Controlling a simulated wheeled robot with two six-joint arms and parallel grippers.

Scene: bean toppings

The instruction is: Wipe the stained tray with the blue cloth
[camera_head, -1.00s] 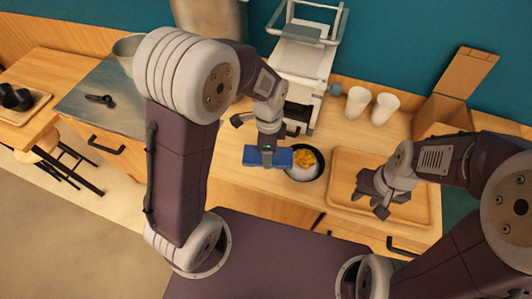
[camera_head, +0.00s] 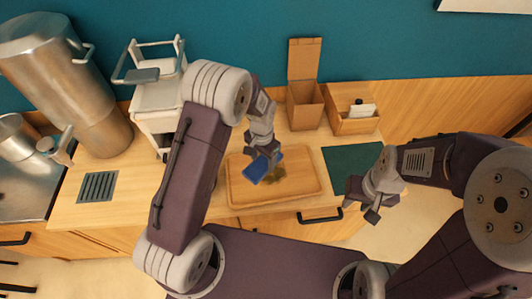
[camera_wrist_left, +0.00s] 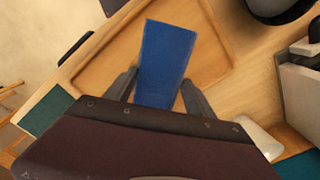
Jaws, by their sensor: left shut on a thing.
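The blue cloth (camera_head: 257,170) is held in my left gripper (camera_head: 262,158) over the wooden tray (camera_head: 238,189). It also shows between the fingers of my left gripper (camera_wrist_left: 158,95) in the left wrist view, as a flat blue piece (camera_wrist_left: 166,55) above the tray (camera_wrist_left: 222,35). A dark brownish-green stain (camera_head: 278,176) lies on the tray just right of the cloth. Whether the cloth touches the tray is unclear. My right gripper (camera_head: 364,200) is empty with its fingers apart, to the right of the tray, near the counter's front edge.
A dark green mat (camera_head: 350,165) lies right of the tray. An open cardboard box (camera_head: 304,105) and a wooden holder (camera_head: 352,123) stand behind. A white machine (camera_head: 157,110) and a large metal pot (camera_head: 70,85) stand at the left.

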